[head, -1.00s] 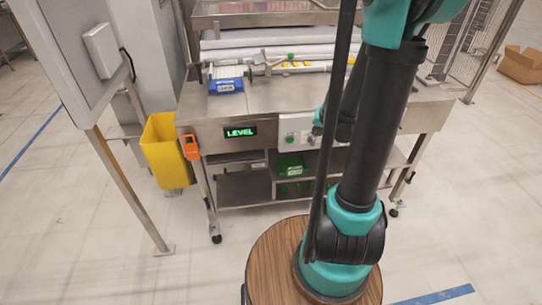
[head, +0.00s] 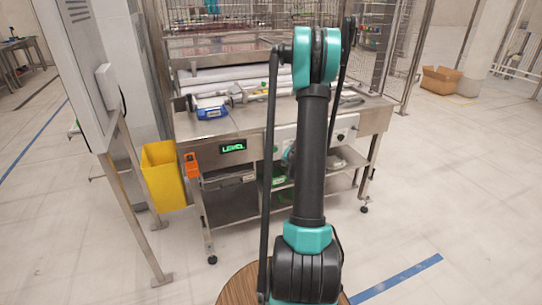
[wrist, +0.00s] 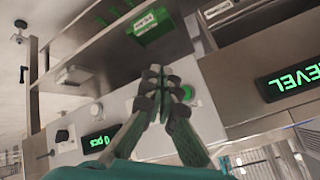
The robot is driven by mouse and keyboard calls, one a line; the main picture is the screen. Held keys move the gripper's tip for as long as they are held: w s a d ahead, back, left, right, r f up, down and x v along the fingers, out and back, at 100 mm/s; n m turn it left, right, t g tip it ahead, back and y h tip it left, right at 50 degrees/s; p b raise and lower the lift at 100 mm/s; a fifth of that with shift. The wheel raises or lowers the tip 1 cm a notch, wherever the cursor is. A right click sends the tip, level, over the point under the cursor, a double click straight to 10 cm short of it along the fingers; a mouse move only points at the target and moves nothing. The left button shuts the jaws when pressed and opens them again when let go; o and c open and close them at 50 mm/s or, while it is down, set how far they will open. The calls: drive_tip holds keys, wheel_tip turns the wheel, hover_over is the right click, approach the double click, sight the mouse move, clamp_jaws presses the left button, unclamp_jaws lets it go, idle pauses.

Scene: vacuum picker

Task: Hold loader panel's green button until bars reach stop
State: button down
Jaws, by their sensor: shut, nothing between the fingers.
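The loader panel (wrist: 68,152) is a pale plate on the steel bench front, seen upside down in the wrist view. Its green button (wrist: 188,93) is close beside my gripper's fingers, on their right. My gripper (wrist: 160,73) is shut and empty, its fingertips near the panel; I cannot tell whether they touch it. A dark display with green "0 pcs" (wrist: 98,140) is left of the fingers. I cannot make out the bars clearly.
A green "LEVEL" display (head: 233,146) is on the bench front. The steel bench top (head: 225,128) holds a blue labelled block (head: 212,113). A yellow bin (head: 164,176) and orange box (head: 192,165) are at left. A green bin (wrist: 148,25) sits on the lower shelf.

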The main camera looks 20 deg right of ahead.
sight(275, 150)
idle(0.3)
drive_tip(key=shift+w+a, duration=0.1)
drive_tip(key=shift+w, duration=4.3)
drive_tip(key=shift+w, duration=0.15)
drive_tip(key=shift+w, duration=0.25)
